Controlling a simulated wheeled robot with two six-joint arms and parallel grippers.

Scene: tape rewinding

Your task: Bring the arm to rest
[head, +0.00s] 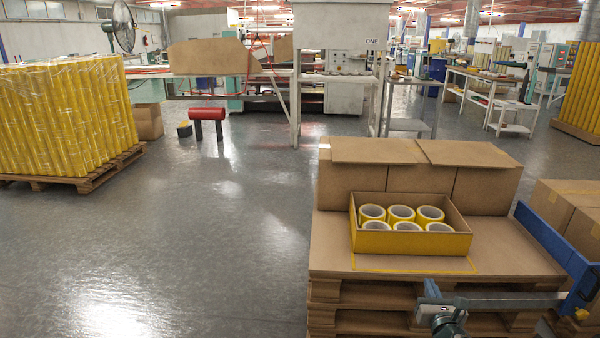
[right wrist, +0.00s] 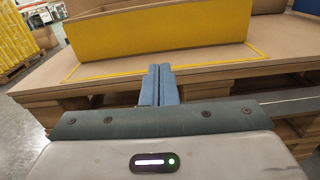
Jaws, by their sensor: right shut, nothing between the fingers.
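My right gripper (head: 432,290) is at the lower right of the head view, in front of the near edge of a cardboard-topped pallet stack (head: 335,245). In the right wrist view its two blue fingers (right wrist: 158,85) are together with nothing between them. They point toward a yellow-fronted box (right wrist: 150,38), apart from it. In the head view this open box (head: 412,243) holds several yellow tape rolls (head: 401,213). My left gripper is not in view.
Closed cardboard boxes (head: 345,187) stand behind the open box. More boxes (head: 560,205) and a blue rail (head: 550,240) are at the right. A pallet of wrapped yellow tubes (head: 65,120) stands at the far left. The grey floor (head: 200,230) between is clear.

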